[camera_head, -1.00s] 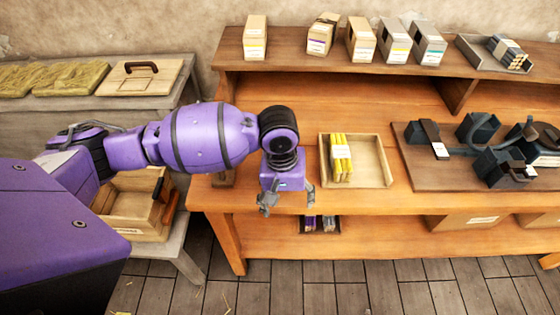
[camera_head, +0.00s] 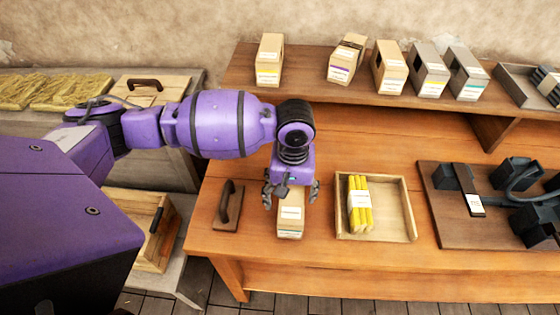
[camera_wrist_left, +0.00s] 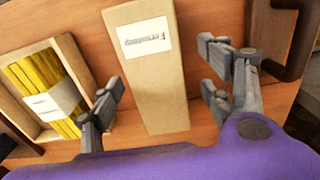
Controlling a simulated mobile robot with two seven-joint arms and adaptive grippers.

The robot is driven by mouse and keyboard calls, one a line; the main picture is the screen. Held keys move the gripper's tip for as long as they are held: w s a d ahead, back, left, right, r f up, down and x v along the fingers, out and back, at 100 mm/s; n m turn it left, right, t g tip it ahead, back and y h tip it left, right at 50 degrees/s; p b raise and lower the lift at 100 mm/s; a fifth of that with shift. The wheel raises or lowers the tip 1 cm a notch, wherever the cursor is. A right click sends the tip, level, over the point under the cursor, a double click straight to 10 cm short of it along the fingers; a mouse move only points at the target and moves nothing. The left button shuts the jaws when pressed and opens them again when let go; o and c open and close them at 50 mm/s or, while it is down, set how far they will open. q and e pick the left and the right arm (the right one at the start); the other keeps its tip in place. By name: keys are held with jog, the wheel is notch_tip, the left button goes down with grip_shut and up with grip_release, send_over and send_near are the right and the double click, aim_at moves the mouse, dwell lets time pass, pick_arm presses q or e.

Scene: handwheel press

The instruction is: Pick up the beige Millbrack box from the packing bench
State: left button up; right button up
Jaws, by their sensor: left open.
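A beige box (camera_head: 290,222) with a white label lies on the wooden packing bench (camera_head: 330,262), near its front edge. My left gripper (camera_head: 290,196) is open above it, its fingers spread to either side. In the left wrist view the box (camera_wrist_left: 158,88) lies between the two open fingers of the gripper (camera_wrist_left: 163,88), with a gap on both sides. The box's label is upside down there, and I cannot read its name surely. Several other boxes stand on the raised shelf, including a beige one with a yellow-striped label (camera_head: 269,62). My right gripper is not in view.
A tray of yellow packets (camera_head: 409,208) stands right of the box. A dark wooden block with a handle (camera_head: 228,207) is close on its left. A board with dark fixtures (camera_head: 450,224) lies farther right. A side table (camera_head: 190,82) stands at the left.

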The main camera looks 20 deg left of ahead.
pick_arm(q)
notch_tip(320, 180, down, 2)
jog(key=shift+w+d+f, duration=0.1)
jog(key=f, duration=0.2)
jog(key=shift+w+f, duration=0.25)
jog(key=shift+f, duration=0.35)
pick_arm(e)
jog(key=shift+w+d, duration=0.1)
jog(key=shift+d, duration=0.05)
pick_arm(q)
jog(key=c, duration=1.3)
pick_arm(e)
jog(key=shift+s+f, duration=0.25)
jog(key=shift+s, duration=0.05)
